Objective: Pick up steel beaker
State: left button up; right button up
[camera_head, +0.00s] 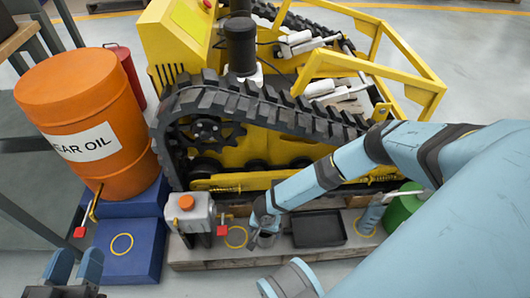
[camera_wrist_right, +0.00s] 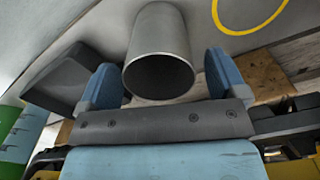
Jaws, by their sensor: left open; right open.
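The steel beaker (camera_wrist_right: 158,55) is a plain grey metal cylinder in the right wrist view, its dark round mouth facing the camera. It lies between the two blue fingers of my right gripper (camera_wrist_right: 160,72), with a gap at each finger. In the head view my right gripper (camera_head: 263,228) is low over the grey bench (camera_head: 200,258), left of a black tray (camera_head: 318,229); the beaker is largely hidden there. My left gripper (camera_head: 75,272) is open and empty at the bottom left, its blue fingers apart.
A yellow tracked machine (camera_head: 250,150) stands close behind the bench. A grey canister (camera_head: 190,215) with an orange cap is left of my right gripper. A green cylinder (camera_head: 402,208) stands at the right end. An orange oil drum (camera_head: 80,100) stands on a blue step (camera_head: 140,228) at left.

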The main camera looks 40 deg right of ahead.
jog(key=c, duration=1.3)
jog(key=shift+r, duration=0.1)
